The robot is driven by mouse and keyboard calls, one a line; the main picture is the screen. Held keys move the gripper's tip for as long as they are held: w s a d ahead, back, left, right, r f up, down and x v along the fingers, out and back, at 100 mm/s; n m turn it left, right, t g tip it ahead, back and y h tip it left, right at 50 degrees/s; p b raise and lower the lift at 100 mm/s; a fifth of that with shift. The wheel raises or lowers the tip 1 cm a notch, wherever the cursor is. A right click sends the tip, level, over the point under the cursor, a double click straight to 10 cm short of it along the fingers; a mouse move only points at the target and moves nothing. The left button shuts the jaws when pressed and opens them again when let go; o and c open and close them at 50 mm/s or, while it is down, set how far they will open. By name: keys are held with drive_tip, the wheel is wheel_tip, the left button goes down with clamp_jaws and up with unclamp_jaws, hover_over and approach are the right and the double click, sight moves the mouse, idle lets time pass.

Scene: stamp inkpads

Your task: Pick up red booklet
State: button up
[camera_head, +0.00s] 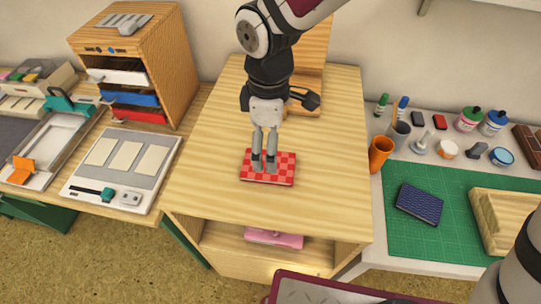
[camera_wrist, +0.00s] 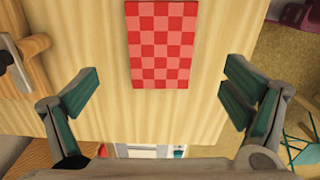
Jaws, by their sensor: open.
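The red booklet (camera_head: 283,168) has a red and pink checkered cover and lies flat on the wooden cabinet top. It also shows in the wrist view (camera_wrist: 161,45), at the top centre. My gripper (camera_head: 264,168) is over the booklet's left part in the head view, fingers pointing down, and hides some of it. In the wrist view my gripper (camera_wrist: 160,90) has its two fingers wide apart, with the booklet's lower end between and beyond them. Nothing is held. I cannot tell how high the fingertips are above the booklet.
The wooden cabinet top (camera_head: 215,150) is clear around the booklet. A wooden stand (camera_head: 314,45) is behind my arm. A green mat (camera_head: 400,235) with a dark blue booklet (camera_head: 419,203) is on the right. A drawer unit (camera_head: 165,45) is at left.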

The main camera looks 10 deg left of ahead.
drive_tip(key=shift+f, duration=3.45)
drive_tip(key=shift+c, duration=0.3)
drive_tip(key=c, duration=1.2)
